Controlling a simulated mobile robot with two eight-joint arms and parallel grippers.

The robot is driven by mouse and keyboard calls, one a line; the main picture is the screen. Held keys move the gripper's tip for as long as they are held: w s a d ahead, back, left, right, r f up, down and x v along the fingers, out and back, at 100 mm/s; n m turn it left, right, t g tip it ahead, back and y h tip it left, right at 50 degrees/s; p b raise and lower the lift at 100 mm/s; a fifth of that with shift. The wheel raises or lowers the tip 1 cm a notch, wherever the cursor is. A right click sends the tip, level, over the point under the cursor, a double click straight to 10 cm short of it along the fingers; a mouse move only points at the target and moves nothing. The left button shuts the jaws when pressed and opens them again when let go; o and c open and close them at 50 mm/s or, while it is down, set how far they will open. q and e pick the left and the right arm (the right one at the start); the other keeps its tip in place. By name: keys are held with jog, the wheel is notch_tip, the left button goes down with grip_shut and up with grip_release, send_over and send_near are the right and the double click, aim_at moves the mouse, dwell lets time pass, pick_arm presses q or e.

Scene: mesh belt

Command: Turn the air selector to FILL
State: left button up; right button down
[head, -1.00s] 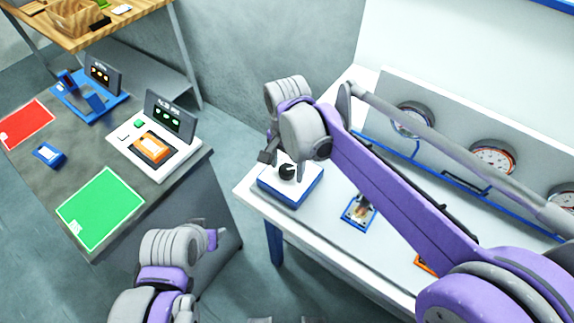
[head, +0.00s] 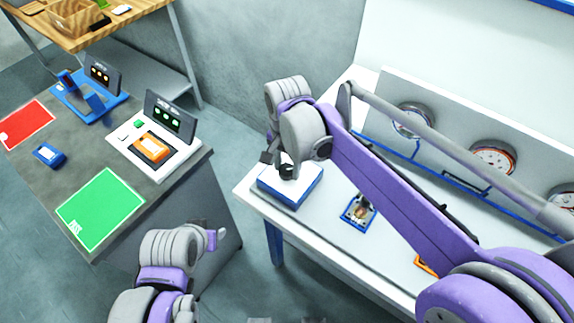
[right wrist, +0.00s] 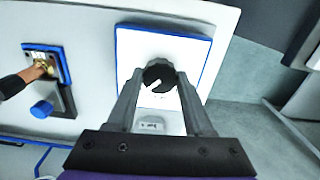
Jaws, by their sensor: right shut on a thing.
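The air selector is a white box with blue edges (head: 300,190) on the near left corner of the white bench. Its black round knob (right wrist: 159,76) has a white pointer mark, which points toward the lower left in the right wrist view. My right gripper (right wrist: 160,84) is shut on the knob, one finger on each side. In the head view my right gripper (head: 278,163) comes down over the box and hides part of the knob. A small label below the knob is too small to read. My left gripper (head: 218,238) is low beside the dark table, away from the selector; its fingers are unclear.
The white bench (head: 325,215) also holds a blue-framed fitting (head: 359,212) and an orange-framed one (head: 425,264). Gauges (head: 493,157) line the panel behind. The dark table (head: 80,165) at left carries a white device (head: 172,165), a red mat (head: 25,122) and a green mat (head: 100,208).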

jog(key=n, duration=0.4)
jog(key=shift+n, duration=0.3)
jog(key=n, duration=0.4)
jog(key=shift+b, duration=0.3)
jog(key=n, duration=0.5)
jog(key=shift+n, duration=1.8)
jog(key=shift+c, duration=1.4)
grip_release()
